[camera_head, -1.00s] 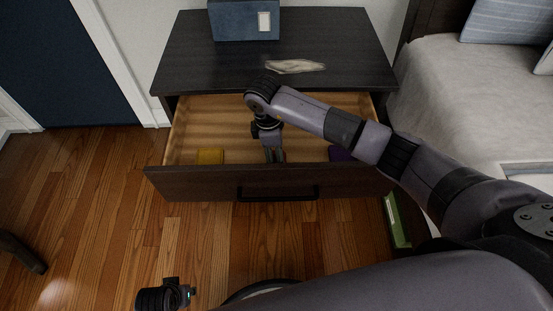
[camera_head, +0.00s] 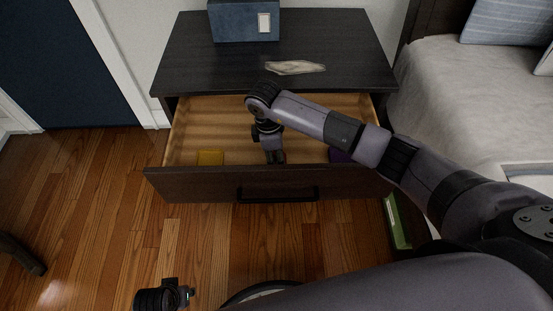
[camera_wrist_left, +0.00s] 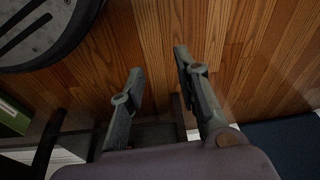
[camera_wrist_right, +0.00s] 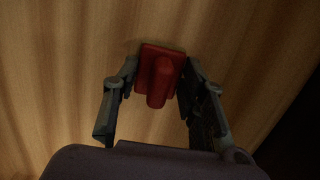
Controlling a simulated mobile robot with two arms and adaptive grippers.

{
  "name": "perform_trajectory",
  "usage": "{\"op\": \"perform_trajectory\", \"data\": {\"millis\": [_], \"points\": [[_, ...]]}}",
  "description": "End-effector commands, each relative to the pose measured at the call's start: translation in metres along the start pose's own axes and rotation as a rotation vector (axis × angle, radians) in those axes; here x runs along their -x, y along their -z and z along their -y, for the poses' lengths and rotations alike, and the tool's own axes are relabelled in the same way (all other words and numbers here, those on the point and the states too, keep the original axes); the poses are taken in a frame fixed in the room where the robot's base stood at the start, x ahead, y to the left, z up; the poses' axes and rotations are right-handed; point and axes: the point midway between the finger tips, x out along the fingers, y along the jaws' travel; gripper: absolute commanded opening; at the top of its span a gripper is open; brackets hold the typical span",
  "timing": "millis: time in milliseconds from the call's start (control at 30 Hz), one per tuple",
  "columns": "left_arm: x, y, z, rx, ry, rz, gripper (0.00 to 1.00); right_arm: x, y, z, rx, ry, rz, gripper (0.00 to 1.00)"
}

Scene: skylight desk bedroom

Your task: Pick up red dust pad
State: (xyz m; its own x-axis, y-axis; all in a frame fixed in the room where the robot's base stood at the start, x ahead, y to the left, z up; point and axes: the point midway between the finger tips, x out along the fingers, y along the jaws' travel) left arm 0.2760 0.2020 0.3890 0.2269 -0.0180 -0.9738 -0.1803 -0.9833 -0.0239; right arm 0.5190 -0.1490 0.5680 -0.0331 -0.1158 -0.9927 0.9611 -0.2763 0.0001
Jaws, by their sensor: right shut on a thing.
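The red dust pad (camera_wrist_right: 160,72), a red block with a rounded raised handle, shows in the right wrist view against the wooden drawer bottom. My right gripper (camera_wrist_right: 156,85) is shut on it, with one finger at each side of the pad. In the head view my right gripper (camera_head: 276,157) reaches down into the open drawer (camera_head: 215,120) near its front wall, and the red pad is hidden there. My left gripper (camera_wrist_left: 158,70) is open and empty above the wood floor in the left wrist view.
A yellow pad (camera_head: 210,157) lies in the drawer left of my right gripper, and a purple pad (camera_head: 341,155) lies to the right. The drawer front (camera_head: 210,183) stands close before the gripper. A blue box (camera_head: 235,22) and a pale cloth-like thing (camera_head: 295,67) are on top.

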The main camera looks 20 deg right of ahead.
Motion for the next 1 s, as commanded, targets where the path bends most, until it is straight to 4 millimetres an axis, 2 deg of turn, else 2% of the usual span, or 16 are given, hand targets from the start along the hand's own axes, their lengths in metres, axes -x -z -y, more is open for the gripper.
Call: {"op": "perform_trajectory", "data": {"millis": [167, 367, 467, 800, 1000], "points": [[0.000, 0.000, 0.000, 0.000, 0.000, 0.000, 0.30, 0.000, 0.000, 0.000, 0.000, 0.000, 0.000, 0.11], [0.000, 0.000, 0.000, 0.000, 0.000, 0.000, 0.30, 0.001, 0.000, 0.000, 0.000, 0.000, 0.000, 0.10], [0.002, 0.001, 0.000, 0.000, 0.000, -0.003, 0.30, 0.008, -0.001, -0.001, 0.000, -0.001, 0.000, 0.10], [-0.034, -0.025, -0.002, -0.004, -0.003, 0.026, 0.30, 0.073, -0.009, -0.001, 0.000, -0.004, -0.002, 0.10], [-0.044, -0.033, -0.002, -0.005, -0.004, 0.029, 0.30, 0.096, -0.012, 0.000, -0.001, -0.001, 0.000, 0.10]]}}
